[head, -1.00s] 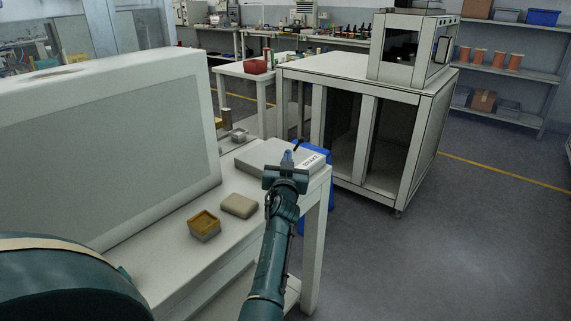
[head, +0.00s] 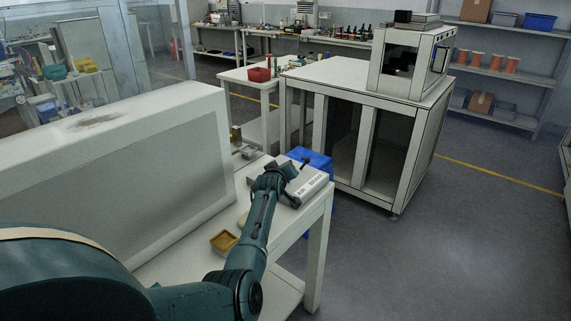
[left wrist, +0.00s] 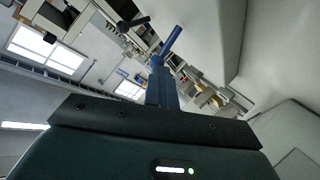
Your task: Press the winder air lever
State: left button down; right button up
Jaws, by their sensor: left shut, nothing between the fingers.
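A thin dark lever (head: 305,162) stands up at the far end of a light grey box (head: 314,183) with a printed label, on the white table's end. In the left wrist view a dark lever (left wrist: 134,23) with a rounded knob shows near the top, left of my fingertips, with a gap in the picture. My left gripper (head: 281,170) is over the box, just left of the lever in the head view, its fingers mostly hidden by my wrist. In the wrist view the blue fingers of my left gripper (left wrist: 175,36) are together and empty. My right gripper is out of view.
A large white panel (head: 150,185) stands along the table's left. A small yellow-lined tray (head: 223,241) sits on the table near my forearm. A blue bin (head: 315,158) is behind the table's end. A white cabinet (head: 340,75) stands beyond; open floor lies right.

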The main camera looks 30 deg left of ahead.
pick_arm(q)
jog(key=shift+a+r, duration=0.1)
jog(key=shift+a, duration=0.05)
jog(key=shift+w+f+n+h, duration=0.1)
jog(key=shift+f+n+h, duration=0.1)
jog(key=shift+n+h, duration=0.1)
jog(key=shift+r, duration=0.1)
jog(key=shift+r+p, duration=0.75)
jog(key=shift+p, duration=0.1)
jog(key=shift+a, duration=0.1)
